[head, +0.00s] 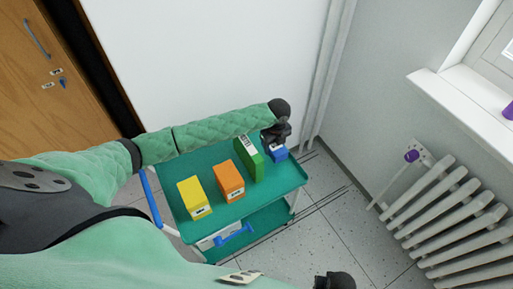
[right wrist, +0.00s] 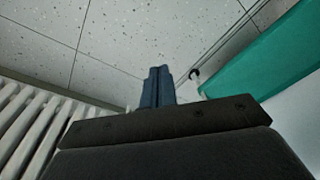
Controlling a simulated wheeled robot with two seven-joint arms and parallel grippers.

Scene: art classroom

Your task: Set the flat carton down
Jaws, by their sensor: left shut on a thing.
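My left gripper (head: 277,146) reaches across the trolley and is shut on a small blue carton (head: 280,156), which I take to be the flat carton. The carton is partly hidden by the gripper above it. It is over the far right corner of the green trolley top (head: 252,197), and I cannot tell whether it touches the surface. My right gripper (right wrist: 158,86) shows in the right wrist view with its dark blue fingers together and nothing between them, over the floor beside the trolley.
A green carton (head: 249,159) stands just left of the blue one, then an orange carton (head: 229,181) and a yellow carton (head: 194,198). A white radiator (head: 440,215) is on the right wall. The front right of the trolley top is clear.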

